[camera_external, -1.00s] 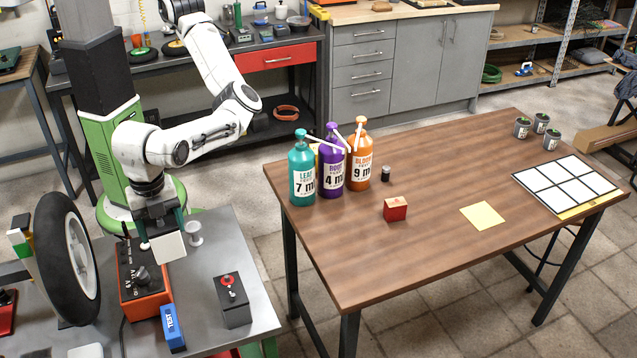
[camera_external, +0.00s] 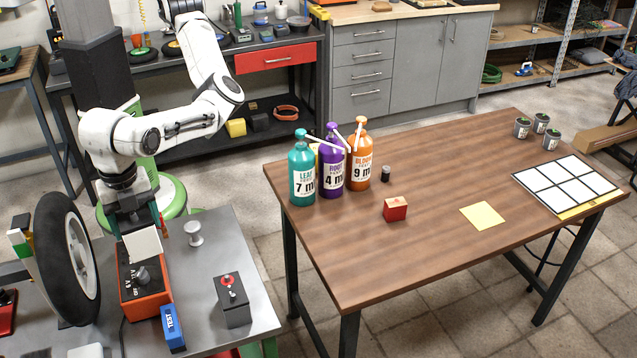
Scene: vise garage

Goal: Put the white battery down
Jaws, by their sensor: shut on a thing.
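The white battery (camera_external: 143,243) is a pale block held at the end of my arm. My gripper (camera_external: 137,222) points down and is shut on the top of the battery. The battery hangs over the back part of the orange and black charger-like box (camera_external: 150,297) on the grey metal table (camera_external: 205,262). Its lower edge overlaps the box in this view, and I cannot tell whether it touches. The fingertips are partly hidden by the battery.
A black tire (camera_external: 68,260) stands close on the left. A grey spool-shaped piece (camera_external: 193,234), a blue tester (camera_external: 173,328) and a dark box with a red switch (camera_external: 233,299) are on the same table. Bare metal lies between the spool and the dark box.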

